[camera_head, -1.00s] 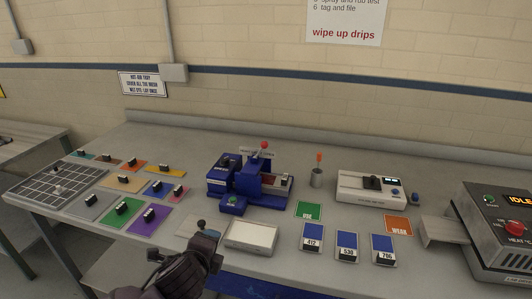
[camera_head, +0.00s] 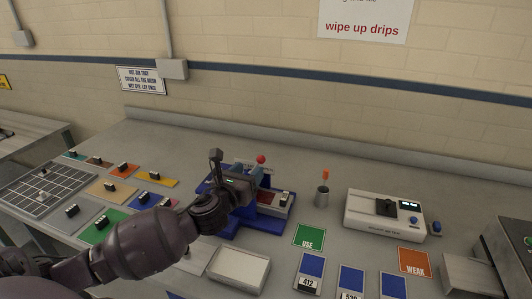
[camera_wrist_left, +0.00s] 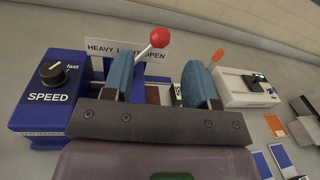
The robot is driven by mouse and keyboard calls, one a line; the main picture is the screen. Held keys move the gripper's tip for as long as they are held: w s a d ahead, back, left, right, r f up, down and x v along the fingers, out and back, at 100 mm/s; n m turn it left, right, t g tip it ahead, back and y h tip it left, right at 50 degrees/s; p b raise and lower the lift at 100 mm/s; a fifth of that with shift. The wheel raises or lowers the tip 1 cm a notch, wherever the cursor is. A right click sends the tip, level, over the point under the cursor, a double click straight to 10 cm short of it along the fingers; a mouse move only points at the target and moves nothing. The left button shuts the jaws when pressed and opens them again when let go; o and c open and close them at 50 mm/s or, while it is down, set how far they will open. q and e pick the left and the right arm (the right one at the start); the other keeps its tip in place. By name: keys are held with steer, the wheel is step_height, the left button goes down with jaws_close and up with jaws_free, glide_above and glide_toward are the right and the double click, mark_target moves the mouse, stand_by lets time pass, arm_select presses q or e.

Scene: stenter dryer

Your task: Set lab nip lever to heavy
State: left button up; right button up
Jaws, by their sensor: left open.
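The nip lever has a red ball knob (camera_head: 261,160) and a thin pale stem on the blue lab padder (camera_head: 259,222). In the left wrist view the red knob (camera_wrist_left: 160,38) stands ahead of the gap, nearer the left finger, which hides the lower stem. Behind it is a white sign (camera_wrist_left: 104,48) reading HEAVY, a partly covered LIGHT, and OPEN. The knob is toward the OPEN end in this view. My left gripper (camera_head: 249,170) is open above the padder, its two blue finger pads (camera_wrist_left: 161,82) apart with nothing between them. I cannot tell whether a finger touches the stem. My right gripper is not in view.
A SPEED knob (camera_wrist_left: 52,73) sits left of the fingers. A cup with an orange-tipped tool (camera_head: 322,194) and a white instrument (camera_head: 385,213) stand right of the padder. A pale tray (camera_head: 239,269) lies in front. Colored cards with dark blocks cover the left bench.

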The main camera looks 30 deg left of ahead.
mark_target(259, 161)
arm_select(q)
steer(key=w, duration=0.5)
steer(key=w+a, duration=0.1)
steer(key=w, duration=0.2)
steer(key=shift+w, duration=0.6)
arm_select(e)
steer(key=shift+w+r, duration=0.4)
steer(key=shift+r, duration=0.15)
arm_select(q)
steer(key=shift+c, duration=0.2)
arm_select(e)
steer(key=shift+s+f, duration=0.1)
